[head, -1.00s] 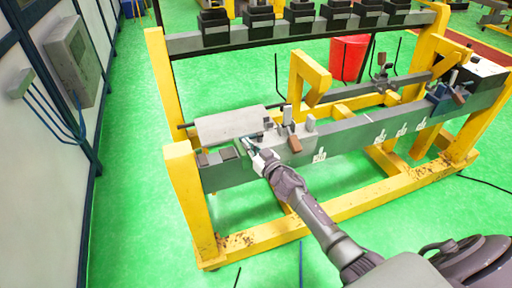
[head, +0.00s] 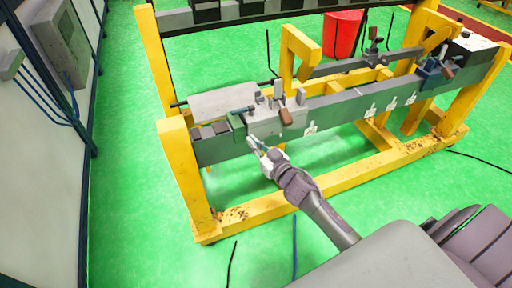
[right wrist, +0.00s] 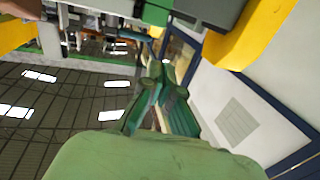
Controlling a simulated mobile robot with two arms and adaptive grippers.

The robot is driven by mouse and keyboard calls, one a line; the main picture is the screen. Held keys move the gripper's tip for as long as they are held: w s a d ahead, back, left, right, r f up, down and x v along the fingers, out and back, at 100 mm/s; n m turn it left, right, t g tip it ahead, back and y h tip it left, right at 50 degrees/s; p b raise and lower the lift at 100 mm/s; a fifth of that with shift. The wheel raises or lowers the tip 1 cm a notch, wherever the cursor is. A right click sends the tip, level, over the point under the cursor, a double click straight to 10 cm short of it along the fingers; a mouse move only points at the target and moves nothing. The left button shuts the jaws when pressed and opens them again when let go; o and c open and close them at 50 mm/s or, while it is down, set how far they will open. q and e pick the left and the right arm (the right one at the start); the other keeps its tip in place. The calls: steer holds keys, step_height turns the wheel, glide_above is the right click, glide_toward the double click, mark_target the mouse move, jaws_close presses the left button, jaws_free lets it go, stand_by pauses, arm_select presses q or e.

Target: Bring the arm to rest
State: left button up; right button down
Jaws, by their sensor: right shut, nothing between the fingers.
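My right gripper (head: 256,143) is shut and empty in the head view. It is just in front of the near beam (head: 222,148) of the yellow frame, below the grey clamp block (head: 278,122). In the right wrist view the gripper's green fingers (right wrist: 158,75) are together, with nothing between them. My right arm reaches in from the lower right of the head view. My left gripper is not in view.
The yellow frame (head: 181,170) stands on a green floor. A grey cylinder (head: 225,104) lies at its left end. A red bucket (head: 342,35) stands behind. A wall with a grey box (head: 62,42) is at left. Bare floor (head: 150,250) lies in front.

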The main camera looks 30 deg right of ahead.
steer(key=s+f+g+h, duration=0.1)
steer(key=s+f+g, duration=0.2)
steer(key=s+f, duration=0.55)
steer(key=s+f+g+h, duration=0.1)
steer(key=s+f+g, duration=0.15)
steer(key=f, duration=1.05)
steer(key=s+f+g+h, duration=0.1)
steer(key=s+f+g, duration=0.2)
steer(key=s+f, duration=0.55)
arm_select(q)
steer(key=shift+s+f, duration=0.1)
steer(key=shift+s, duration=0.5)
arm_select(e)
steer(key=s+a+f+g, duration=0.1)
steer(key=s+f+g, duration=0.1)
steer(key=s+f, duration=0.4)
steer(key=s+a+f+g, duration=0.1)
steer(key=s+f+g, duration=0.2)
steer(key=s, duration=1.1)
steer(key=s+a+f+g, duration=0.1)
steer(key=s+f+g, duration=0.2)
steer(key=s+f, duration=0.6)
steer(key=shift+s+a+n, duration=0.3)
steer(key=shift+s+a, duration=0.05)
steer(key=shift+s, duration=0.55)
steer(key=shift+r, duration=0.1)
